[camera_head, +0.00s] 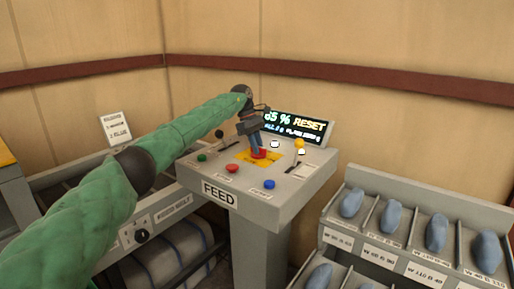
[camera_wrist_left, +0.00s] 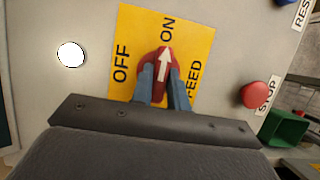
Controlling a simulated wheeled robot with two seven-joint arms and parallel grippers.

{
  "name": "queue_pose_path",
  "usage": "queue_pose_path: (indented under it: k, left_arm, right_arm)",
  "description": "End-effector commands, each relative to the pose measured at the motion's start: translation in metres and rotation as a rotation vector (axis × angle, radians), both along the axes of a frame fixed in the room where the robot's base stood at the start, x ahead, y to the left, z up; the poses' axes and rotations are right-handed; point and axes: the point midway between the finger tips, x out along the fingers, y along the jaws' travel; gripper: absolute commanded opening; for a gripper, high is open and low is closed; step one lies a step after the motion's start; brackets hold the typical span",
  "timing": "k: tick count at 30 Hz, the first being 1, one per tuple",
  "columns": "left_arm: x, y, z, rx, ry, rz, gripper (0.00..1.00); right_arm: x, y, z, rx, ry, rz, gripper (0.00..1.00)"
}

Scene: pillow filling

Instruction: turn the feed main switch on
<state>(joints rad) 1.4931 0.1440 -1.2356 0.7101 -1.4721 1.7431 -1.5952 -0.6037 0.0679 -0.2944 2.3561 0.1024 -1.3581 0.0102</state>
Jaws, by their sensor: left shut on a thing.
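The feed main switch is a red rotary knob (camera_wrist_left: 160,60) with a white arrow, on a yellow plate (camera_wrist_left: 200,45) marked OFF, ON and FEED. In the left wrist view the arrow points at the ON label; OFF lies to the left. The blue fingers of my left gripper (camera_wrist_left: 163,90) are shut on the knob, one at each side, and hide its lower part. In the head view my left gripper (camera_head: 254,145) reaches down onto the red knob (camera_head: 259,154) in the middle of the FEED console (camera_head: 311,181). My right gripper is not in view.
A lit display (camera_head: 297,127) stands behind. A rack (camera_head: 342,222) of blue-grey items stands at right.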

Motion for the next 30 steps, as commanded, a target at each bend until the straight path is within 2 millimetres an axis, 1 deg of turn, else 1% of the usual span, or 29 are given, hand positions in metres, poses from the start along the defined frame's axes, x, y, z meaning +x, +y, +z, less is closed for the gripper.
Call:
queue_pose_path:
  k: [16, 17, 18, 20, 30]
  left_arm:
    - [0.0011, 0.0012, 0.0012, 0.0, -0.002, -0.023, 0.0]
    - [0.0011, 0.0012, 0.0012, 0.0, -0.002, -0.023, 0.2]
    - [0.001, 0.0011, 0.0011, 0.0, -0.002, -0.023, 0.28]
    - [0.0009, 0.0009, 0.001, 0.0, -0.002, -0.023, 0.38]
    - [0.0014, 0.0013, 0.0031, 0.0, -0.001, -0.023, 0.38]
  right_arm:
    - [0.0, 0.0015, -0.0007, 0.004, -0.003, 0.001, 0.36]
    - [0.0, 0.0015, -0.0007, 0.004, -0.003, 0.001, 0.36]
    - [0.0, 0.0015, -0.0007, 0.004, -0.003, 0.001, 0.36]
    - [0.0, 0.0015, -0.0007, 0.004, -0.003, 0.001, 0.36]
    - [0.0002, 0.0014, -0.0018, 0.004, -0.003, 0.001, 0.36]
